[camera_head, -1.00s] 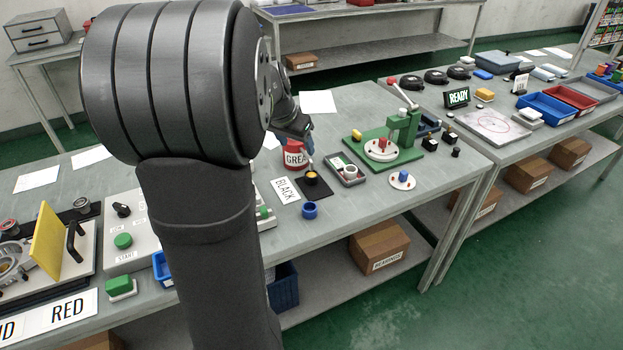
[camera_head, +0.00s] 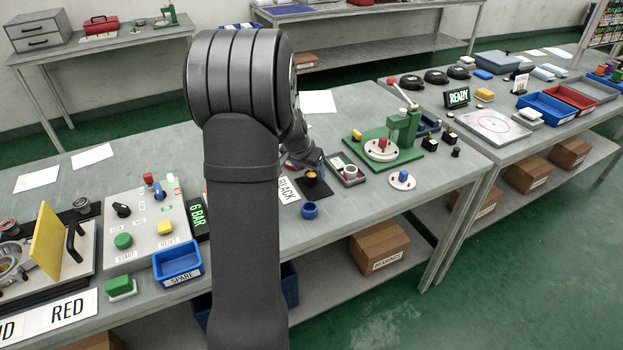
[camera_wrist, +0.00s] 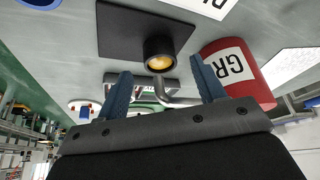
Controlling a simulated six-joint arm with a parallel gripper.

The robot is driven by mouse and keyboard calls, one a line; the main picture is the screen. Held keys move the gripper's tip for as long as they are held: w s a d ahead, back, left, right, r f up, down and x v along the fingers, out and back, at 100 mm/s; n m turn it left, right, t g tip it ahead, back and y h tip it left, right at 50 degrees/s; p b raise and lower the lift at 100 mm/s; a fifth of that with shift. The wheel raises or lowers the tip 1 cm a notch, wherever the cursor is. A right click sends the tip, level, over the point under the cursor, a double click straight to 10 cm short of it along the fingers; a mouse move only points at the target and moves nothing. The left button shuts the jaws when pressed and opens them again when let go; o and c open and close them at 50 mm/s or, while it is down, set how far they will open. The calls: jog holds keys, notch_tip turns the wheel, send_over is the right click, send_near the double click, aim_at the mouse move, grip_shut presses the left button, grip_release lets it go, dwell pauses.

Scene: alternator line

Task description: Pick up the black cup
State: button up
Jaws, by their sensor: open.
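The black cup (camera_wrist: 159,49) stands on a dark square mat (camera_wrist: 118,28) in the wrist view, with yellow-orange showing inside its rim. In the head view the cup (camera_head: 311,176) is a small dark shape with an orange top on the mat (camera_head: 317,192). My gripper (camera_wrist: 163,88) is open, its two blue fingers spread on either side of a bent grey rod by the cup. The cup lies beyond the fingertips, roughly between their lines, and is not held. In the head view my gripper (camera_head: 314,160) is just behind the cup, mostly hidden by my arm.
A red can (camera_wrist: 238,76) with a white label stands close to the right finger in the wrist view. In the head view a BLACK card (camera_head: 287,190), a blue cup (camera_head: 309,210) and a small grey tray (camera_head: 348,170) surround the mat. A green fixture (camera_head: 400,135) stands farther right.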

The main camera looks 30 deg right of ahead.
jog(key=shift+x, duration=1.3)
jog(key=c, duration=1.1)
jog(key=shift+r, duration=0.1)
jog(key=shift+c, duration=0.2)
